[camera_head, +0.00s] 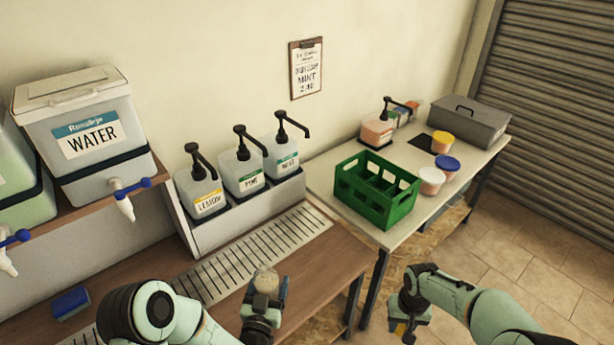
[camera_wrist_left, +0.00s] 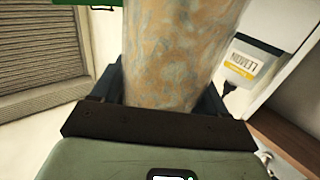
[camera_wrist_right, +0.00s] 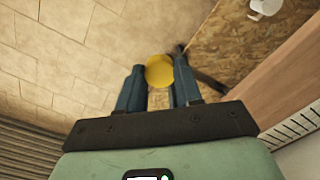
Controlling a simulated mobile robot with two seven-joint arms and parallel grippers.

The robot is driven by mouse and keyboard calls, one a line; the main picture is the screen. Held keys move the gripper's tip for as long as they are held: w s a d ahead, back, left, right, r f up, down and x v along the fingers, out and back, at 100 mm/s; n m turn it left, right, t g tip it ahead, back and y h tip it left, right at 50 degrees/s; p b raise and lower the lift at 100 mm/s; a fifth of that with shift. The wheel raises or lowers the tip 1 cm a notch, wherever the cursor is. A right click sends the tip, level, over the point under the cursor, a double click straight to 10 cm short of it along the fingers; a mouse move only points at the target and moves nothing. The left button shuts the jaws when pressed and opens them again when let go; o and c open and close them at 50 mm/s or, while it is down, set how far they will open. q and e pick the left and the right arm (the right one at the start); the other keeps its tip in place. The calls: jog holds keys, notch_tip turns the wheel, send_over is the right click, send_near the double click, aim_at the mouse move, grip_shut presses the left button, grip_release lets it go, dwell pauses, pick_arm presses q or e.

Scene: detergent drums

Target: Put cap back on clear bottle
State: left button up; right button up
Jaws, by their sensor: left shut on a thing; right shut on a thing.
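My left gripper (camera_head: 266,301) is shut on the clear bottle (camera_head: 266,279), which stands up from the jaws above the wooden counter. In the left wrist view the clear bottle (camera_wrist_left: 178,52) fills the space between the fingers, its wall mottled orange and grey. My right gripper (camera_head: 407,318) is shut on a yellow cap (camera_wrist_right: 159,71), out over the floor to the right of the counter. In the head view only a small yellow patch of the cap (camera_head: 400,328) shows. Cap and bottle are well apart. The bottle's mouth is not clear to see.
A slotted drain strip (camera_head: 250,254) runs along the wooden counter (camera_head: 318,268) behind the bottle. Pump bottles labelled LEMON (camera_head: 203,190) and others stand behind it. A green crate (camera_head: 376,190) and lidded tubs (camera_head: 431,180) sit on the right table. A blue sponge (camera_head: 70,303) lies at left.

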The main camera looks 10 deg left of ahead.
pick_arm(q)
jog(key=w+d+f+m+g+h, duration=0.1)
jog(key=d+f+m+g+h, duration=0.1)
jog(key=d+m+h, duration=0.2)
jog(key=w+d+f+m+g+h, duration=0.1)
jog(key=d+m+g+h, duration=0.1)
jog(key=d+m+h, duration=0.2)
jog(key=d+h, duration=0.3)
jog(key=d, duration=0.2)
jog(key=shift+d+f+h, duration=0.25)
jog(key=shift+f+h, duration=0.05)
jog(key=shift+f, duration=0.05)
pick_arm(e)
jog(key=shift+w, duration=0.1)
jog(key=w+a+r+n, duration=0.3)
jog(key=w+a+r, duration=0.3)
jog(key=a+r, duration=0.4)
jog(key=s+a+r+n, duration=0.1)
jog(key=a+r+n, duration=0.2)
jog(key=a+r, duration=0.8)
jog(key=shift+s+a+n, duration=0.3)
jog(key=shift+a, duration=0.35)
jog(key=shift+f, duration=1.95)
